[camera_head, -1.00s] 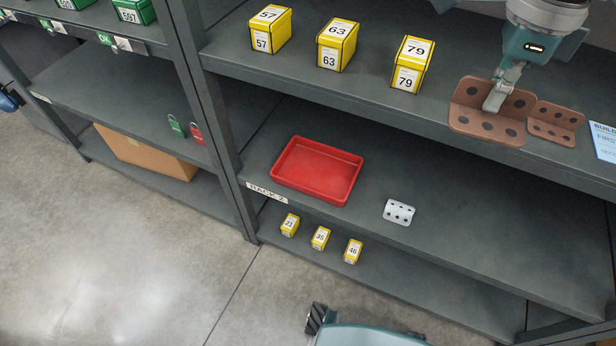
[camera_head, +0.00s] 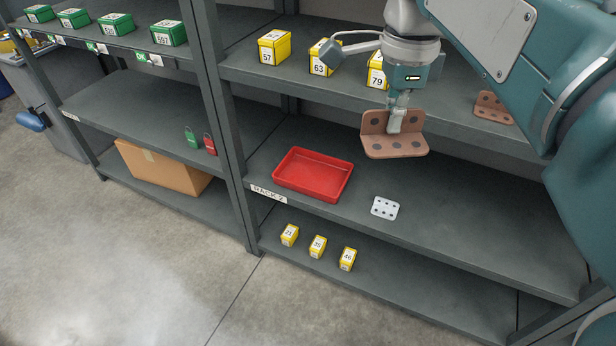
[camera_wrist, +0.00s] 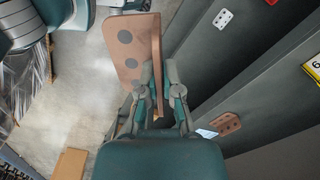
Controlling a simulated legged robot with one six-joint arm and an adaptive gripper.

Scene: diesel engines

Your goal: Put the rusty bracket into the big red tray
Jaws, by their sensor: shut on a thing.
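The rusty bracket (camera_head: 395,144) is a brown L-shaped plate with dark round holes. My gripper (camera_head: 396,122) is shut on its upright plate and holds it in the air in front of the upper shelf's edge. In the wrist view the bracket (camera_wrist: 128,52) stands out beyond the fingers of my gripper (camera_wrist: 157,78). The big red tray (camera_head: 312,174) lies empty on the middle shelf, lower and to the left of the bracket in the head view. A corner of the tray also seems to show at the top of the wrist view.
A smaller brown bracket (camera_head: 492,107) stays on the upper shelf. A white holed plate (camera_head: 385,208) lies right of the tray. Yellow numbered boxes (camera_head: 274,47) stand above, with more on the bottom shelf (camera_head: 318,246). A shelf post (camera_head: 222,130) rises left of the tray.

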